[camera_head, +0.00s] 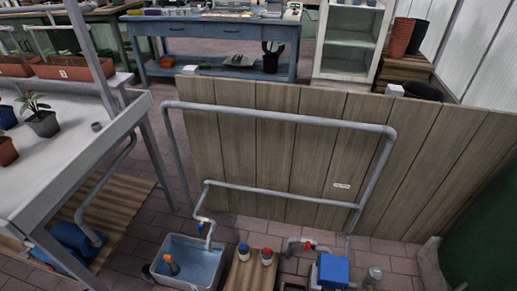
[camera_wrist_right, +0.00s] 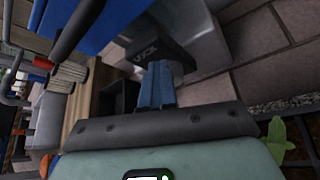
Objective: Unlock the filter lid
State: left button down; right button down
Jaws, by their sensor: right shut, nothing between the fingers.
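A blue box-shaped lid (camera_head: 333,268), likely the filter's, stands at the bottom right of the head view beside a grey round fitting (camera_head: 375,274). In the right wrist view a large blue surface (camera_wrist_right: 92,22) fills the upper left. A dark block with small white lettering (camera_wrist_right: 150,52) lies just beyond my right gripper (camera_wrist_right: 157,68). The two blue-grey fingers are together and empty, pointing at this block; I cannot tell whether they touch it. The lettering is too small to read surely. My left gripper is not in view.
A grey pipe frame (camera_head: 280,113) stands before a wooden panel (camera_head: 270,150). A water basin (camera_head: 190,262) and a wooden board with small bottles (camera_head: 245,275) are left of the blue lid. A grey bench (camera_head: 60,165) is at the left. Brick floor lies between.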

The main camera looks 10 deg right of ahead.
jog(key=shift+d+f, duration=0.4)
jog(key=shift+d, duration=0.4)
jog(key=shift+s+f, duration=0.15)
jog(key=shift+d, duration=0.1)
jog(key=s+a+p, duration=0.1)
jog(key=s+p, duration=0.2)
jog(key=s, duration=0.3)
jog(key=shift+a+r, duration=0.2)
jog(key=shift+r, duration=0.1)
dwell(0.5)
